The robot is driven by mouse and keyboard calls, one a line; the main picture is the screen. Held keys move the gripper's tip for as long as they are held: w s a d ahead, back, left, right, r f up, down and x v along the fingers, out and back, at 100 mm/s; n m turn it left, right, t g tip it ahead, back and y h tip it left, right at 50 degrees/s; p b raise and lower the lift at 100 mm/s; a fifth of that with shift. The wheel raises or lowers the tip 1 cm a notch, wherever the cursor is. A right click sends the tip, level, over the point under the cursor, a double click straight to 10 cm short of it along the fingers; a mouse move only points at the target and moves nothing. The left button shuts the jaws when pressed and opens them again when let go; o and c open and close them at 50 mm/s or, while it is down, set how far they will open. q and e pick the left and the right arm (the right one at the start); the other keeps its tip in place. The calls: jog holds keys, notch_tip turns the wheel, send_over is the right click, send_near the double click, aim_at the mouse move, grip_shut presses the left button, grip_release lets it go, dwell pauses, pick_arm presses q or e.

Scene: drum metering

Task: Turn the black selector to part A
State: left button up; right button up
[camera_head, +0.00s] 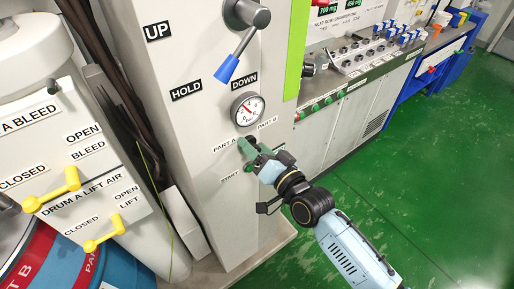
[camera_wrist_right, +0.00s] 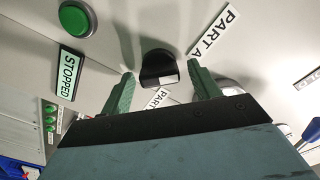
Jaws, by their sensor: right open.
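The black selector (camera_wrist_right: 158,66) is a short knob on the pale panel, with a light mark on its face. It shows in the right wrist view between the two green fingers of my right gripper (camera_wrist_right: 161,72). The fingers are open on either side of it, and I cannot tell whether they touch it. A PART A label (camera_wrist_right: 213,31) is beside it, and another label reading PART (camera_wrist_right: 156,99) is partly hidden. In the head view my right gripper (camera_head: 251,148) is at the column's front between the PART A (camera_head: 224,145) and PART B (camera_head: 267,124) labels and covers most of the selector. My left gripper is not in view.
A round gauge (camera_head: 248,109) and a blue-handled lever (camera_head: 228,68) are above on the column. A green button (camera_wrist_right: 77,20) and a STOPPED label (camera_wrist_right: 68,70) are nearby. Yellow valve handles (camera_head: 52,191) are at the left. Green floor (camera_head: 420,180) is clear at the right.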

jog(key=shift+s, duration=0.1)
jog(key=v, duration=1.3)
jog(key=shift+b, duration=0.35)
jog(key=shift+d+f, duration=0.1)
jog(key=shift+d, duration=0.05)
